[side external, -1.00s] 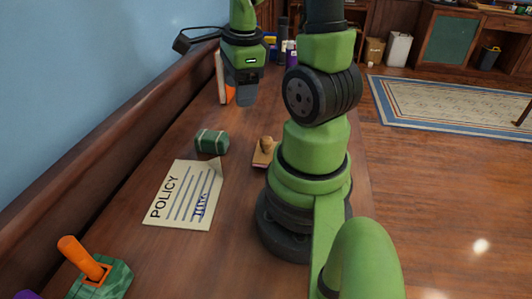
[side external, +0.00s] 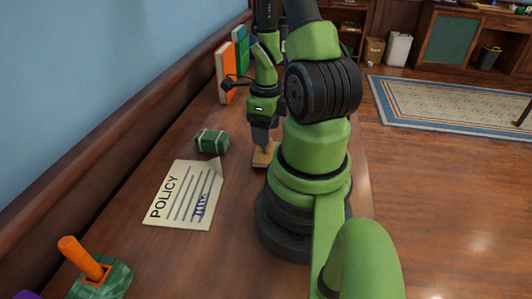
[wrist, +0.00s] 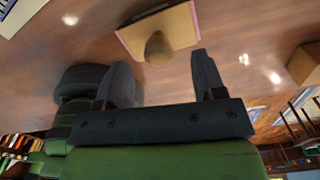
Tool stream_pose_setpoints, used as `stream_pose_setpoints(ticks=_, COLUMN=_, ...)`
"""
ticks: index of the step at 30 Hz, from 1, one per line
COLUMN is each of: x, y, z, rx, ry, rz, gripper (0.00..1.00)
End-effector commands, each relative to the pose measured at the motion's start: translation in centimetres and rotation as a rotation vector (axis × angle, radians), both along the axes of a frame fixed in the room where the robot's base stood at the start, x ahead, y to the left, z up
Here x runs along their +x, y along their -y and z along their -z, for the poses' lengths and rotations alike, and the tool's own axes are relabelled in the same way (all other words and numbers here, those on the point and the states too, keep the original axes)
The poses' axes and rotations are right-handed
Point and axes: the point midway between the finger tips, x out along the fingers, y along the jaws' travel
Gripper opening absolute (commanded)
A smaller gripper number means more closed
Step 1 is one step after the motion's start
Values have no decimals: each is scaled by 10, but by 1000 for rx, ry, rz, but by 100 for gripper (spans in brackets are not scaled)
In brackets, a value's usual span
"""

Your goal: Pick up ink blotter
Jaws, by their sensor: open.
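The ink blotter (side external: 261,158) is a small tan wooden block with a rounded knob on top, lying on the wooden desk just left of my arm's base. In the wrist view the blotter's knob (wrist: 158,48) and its flat base show just beyond the fingertips, roughly between them. My gripper (side external: 262,144) points down right above the blotter in the side view, and its fingertips partly hide the knob. In the wrist view my gripper (wrist: 161,70) has its two dark fingers spread apart with nothing between them. Whether the fingers touch the knob cannot be told.
A green wrapped bundle (side external: 212,141) and a POLICY paper (side external: 184,195) lie to the left of the blotter. A stand with an orange handle (side external: 84,259) is at the near left. Upright books (side external: 226,72) stand at the back against the low wooden ledge.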

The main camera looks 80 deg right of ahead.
Motion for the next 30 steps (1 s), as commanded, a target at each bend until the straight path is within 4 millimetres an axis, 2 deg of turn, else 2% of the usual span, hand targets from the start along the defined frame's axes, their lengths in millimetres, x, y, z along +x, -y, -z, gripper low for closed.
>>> stream_pose_setpoints(ticks=3, x=-1, y=-2, z=17, rx=7, ry=-4, rz=-1, gripper=63)
stream_pose_setpoints(ticks=9, x=0, y=-2, z=38, rx=4, ry=-3, rz=-2, gripper=63)
stream_pose_setpoints(ticks=19, x=0, y=-1, z=42, rx=0, ry=-2, rz=-1, gripper=63)
stream_pose_setpoints(ticks=26, x=0, y=-1, z=42, rx=0, ry=-2, rz=-1, gripper=10)
stream_pose_setpoints(ticks=27, x=0, y=-1, z=42, rx=0, ry=-2, rz=-1, gripper=5)
stream_pose_setpoints(ticks=30, x=0, y=-1, z=42, rx=0, ry=-2, rz=-1, gripper=5)
